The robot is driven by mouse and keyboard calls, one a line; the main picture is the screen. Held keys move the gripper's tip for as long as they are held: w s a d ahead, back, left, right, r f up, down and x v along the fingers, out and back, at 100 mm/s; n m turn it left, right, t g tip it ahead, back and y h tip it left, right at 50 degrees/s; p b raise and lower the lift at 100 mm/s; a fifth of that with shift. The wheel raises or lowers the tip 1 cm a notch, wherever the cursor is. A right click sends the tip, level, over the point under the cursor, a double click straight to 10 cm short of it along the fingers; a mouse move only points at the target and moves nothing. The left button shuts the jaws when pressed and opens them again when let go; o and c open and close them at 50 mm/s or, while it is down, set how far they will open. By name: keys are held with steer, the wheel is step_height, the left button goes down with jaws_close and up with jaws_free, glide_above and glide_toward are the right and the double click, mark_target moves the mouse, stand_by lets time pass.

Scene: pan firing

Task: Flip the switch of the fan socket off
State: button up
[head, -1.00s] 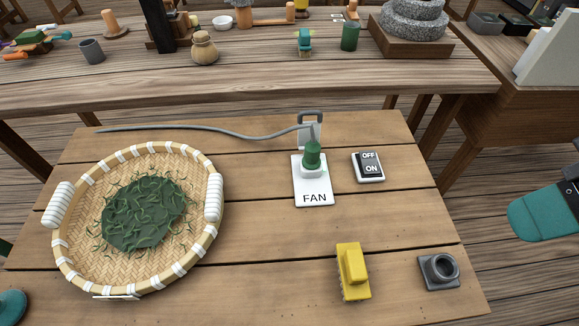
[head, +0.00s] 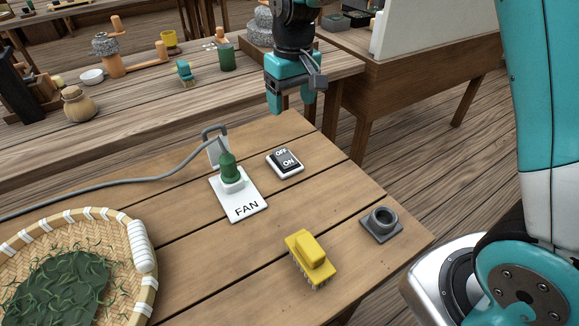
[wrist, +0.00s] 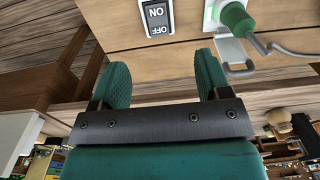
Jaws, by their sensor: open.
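The fan socket's switch (head: 285,161) is a dark rocker in a white frame, marked OFF and ON, on the wooden table. It also shows in the wrist view (wrist: 157,17), upside down, ahead of the fingertips. The fan socket (head: 239,197) is a white plate marked FAN with a green plug (head: 229,169) in it, left of the switch. My gripper (head: 291,104) is open and empty, above and behind the switch, apart from it. Its two teal fingers also show in the wrist view (wrist: 162,80). Which half of the rocker is pressed is too small to tell.
A grey cable (head: 120,186) runs left from the plug. A woven basket (head: 83,217) of green leaves sits at the left. A yellow brush (head: 311,257) and a grey holder (head: 381,224) lie in front. The table (head: 190,260) around the switch is clear.

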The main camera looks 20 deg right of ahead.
mark_target(291, 165)
steer(key=f, duration=0.6)
steer(key=w+f, duration=0.1)
steer(key=f, duration=1.1)
steer(key=shift+w+d+f, duration=0.2)
steer(key=shift+f, duration=0.2)
